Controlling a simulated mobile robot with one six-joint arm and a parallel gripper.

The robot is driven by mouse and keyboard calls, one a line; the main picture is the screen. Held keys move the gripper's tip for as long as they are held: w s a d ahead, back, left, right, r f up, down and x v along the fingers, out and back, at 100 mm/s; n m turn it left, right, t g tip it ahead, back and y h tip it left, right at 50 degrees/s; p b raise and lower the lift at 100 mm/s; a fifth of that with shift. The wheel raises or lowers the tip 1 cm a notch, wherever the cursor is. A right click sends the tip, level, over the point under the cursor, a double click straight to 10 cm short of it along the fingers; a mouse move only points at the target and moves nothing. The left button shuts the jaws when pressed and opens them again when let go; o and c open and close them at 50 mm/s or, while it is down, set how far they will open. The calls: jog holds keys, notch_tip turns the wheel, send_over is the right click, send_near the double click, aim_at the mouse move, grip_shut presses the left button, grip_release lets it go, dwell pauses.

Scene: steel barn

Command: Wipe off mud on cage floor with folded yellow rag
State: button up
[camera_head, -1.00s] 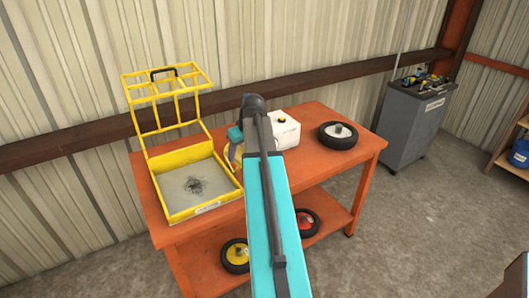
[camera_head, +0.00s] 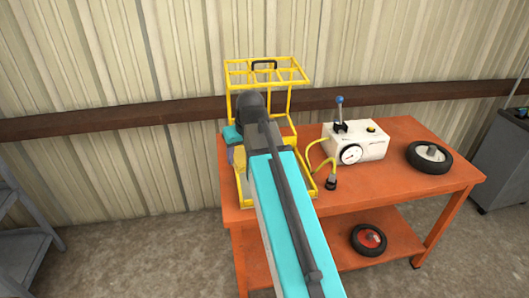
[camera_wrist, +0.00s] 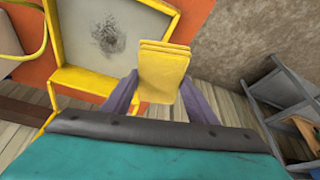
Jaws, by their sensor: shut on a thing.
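My gripper (camera_wrist: 160,92) is shut on the folded yellow rag (camera_wrist: 163,70), which sticks out beyond the two purple-grey fingers. In the wrist view the cage floor (camera_wrist: 75,22) is a grey panel inside a yellow rim (camera_wrist: 88,80). A dark mud smudge (camera_wrist: 108,38) lies on the floor, up and left of the rag. The rag overlaps the rim's corner in the picture and appears held above it, clear of the mud. In the head view the yellow cage (camera_head: 265,72) stands open on the orange table (camera_head: 400,180); my arm hides most of its floor and the mud.
A white box with a gauge (camera_head: 355,143) and a yellow hose stands right of the cage. A black wheel (camera_head: 430,156) lies farther right, and a red-hubbed wheel (camera_head: 369,240) is on the lower shelf. Grey shelving (camera_head: 25,225) stands at the far left.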

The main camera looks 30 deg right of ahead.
jog(key=s+a+r, duration=0.1)
jog(key=a+r, duration=0.1)
jog(key=a, duration=1.2)
jog(key=shift+s+a+r+n, duration=0.2)
jog(key=shift+s+a+n, duration=0.1)
jog(key=shift+a, duration=0.1)
jog(key=shift+d, duration=0.1)
